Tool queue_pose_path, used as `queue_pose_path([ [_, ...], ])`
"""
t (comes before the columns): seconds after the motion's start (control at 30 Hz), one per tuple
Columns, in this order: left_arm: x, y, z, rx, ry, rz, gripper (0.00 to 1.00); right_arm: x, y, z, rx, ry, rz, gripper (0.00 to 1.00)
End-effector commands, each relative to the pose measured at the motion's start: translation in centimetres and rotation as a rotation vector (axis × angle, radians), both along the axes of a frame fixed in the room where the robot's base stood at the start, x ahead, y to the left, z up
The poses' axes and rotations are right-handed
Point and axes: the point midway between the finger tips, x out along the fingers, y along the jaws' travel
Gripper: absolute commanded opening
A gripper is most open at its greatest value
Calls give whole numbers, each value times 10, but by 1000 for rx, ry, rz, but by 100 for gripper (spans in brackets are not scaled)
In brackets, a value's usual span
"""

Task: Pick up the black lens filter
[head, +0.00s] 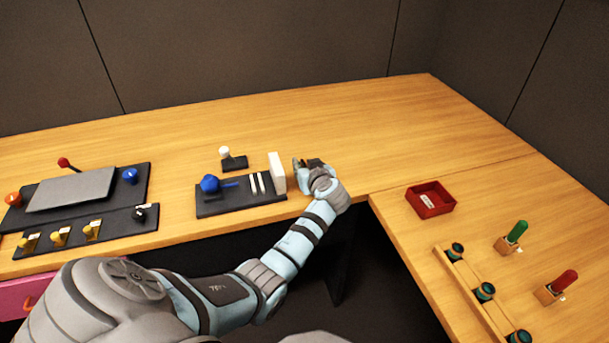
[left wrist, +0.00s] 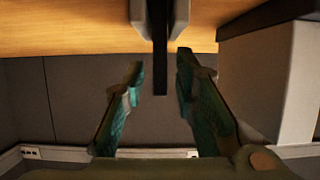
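A thin black upright piece (left wrist: 160,60), which looks like the black lens filter seen edge on, shows at the top middle of the left wrist view. Grey parts flank its upper end. My left gripper (left wrist: 160,72) is open, with one teal finger on each side of the black piece. A gap shows between the piece and each finger. In the head view my left gripper (head: 307,163) is at the table edge, just right of the white block (head: 277,172). There the filter cannot be told apart from the fingers. My right gripper is not in view.
A dark panel (head: 238,205) with a blue ball lies left of my gripper. Its white block stands close beside the right finger in the wrist view (left wrist: 258,80). A red tray (head: 430,200) is on the right table. The table behind my gripper is clear.

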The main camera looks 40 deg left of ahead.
Motion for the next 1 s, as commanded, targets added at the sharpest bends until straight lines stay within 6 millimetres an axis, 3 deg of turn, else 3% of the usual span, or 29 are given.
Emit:
queue_pose_path([
  [0.03,0,0,0,0,0,0,13,0,0,0,0,0,0,40],
  [0.13,0,0,0,0,0,0,0,0,0,0,0,0,0,40],
  [0.47,0,-1,0,-1,1,0,0,0,1,0,1,0,0,40],
  [0.67,0,0,18,-1,-2,1,0,0,1,6,2,0,-1,40],
  [0.77,0,0,42,-1,-6,0,0,0,1,13,2,0,-1,40],
  [1.0,1,0,133,0,-7,0,0,0,1,32,2,0,-1,40],
])
